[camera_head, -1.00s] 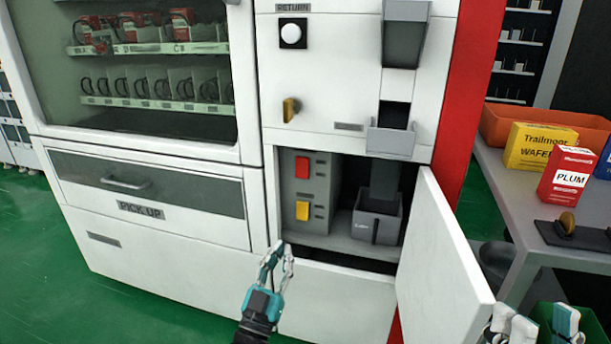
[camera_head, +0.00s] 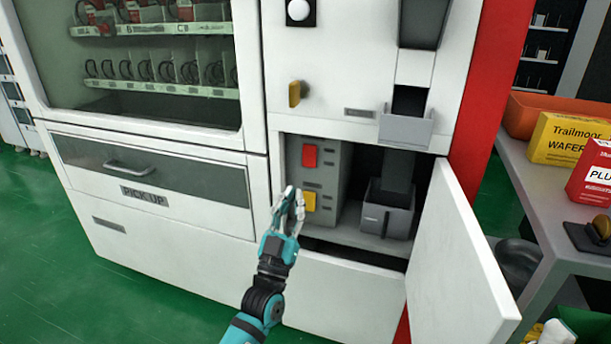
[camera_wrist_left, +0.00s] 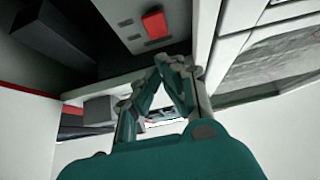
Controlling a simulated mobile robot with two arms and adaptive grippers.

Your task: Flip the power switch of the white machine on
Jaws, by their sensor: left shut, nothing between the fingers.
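The white machine (camera_head: 340,285) stands in front of me with its lower door (camera_head: 455,255) swung open to the right. Inside the opening is a grey panel with a red switch (camera_head: 309,156) above a yellow switch (camera_head: 309,201). The red switch also shows in the left wrist view (camera_wrist_left: 154,23). My left gripper (camera_head: 290,193) is shut and empty, its fingertips pointing up at the left edge of the opening. In the head view they overlap the left side of the yellow switch; contact cannot be told. My right gripper does not clearly show.
A grey bin (camera_head: 387,215) stands inside the opening, right of the switch panel. A yellow knob (camera_head: 296,93) sits above the opening. At right, a table holds an orange bin (camera_head: 525,112), a yellow wafer box (camera_head: 562,140) and a red plum box (camera_head: 593,175).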

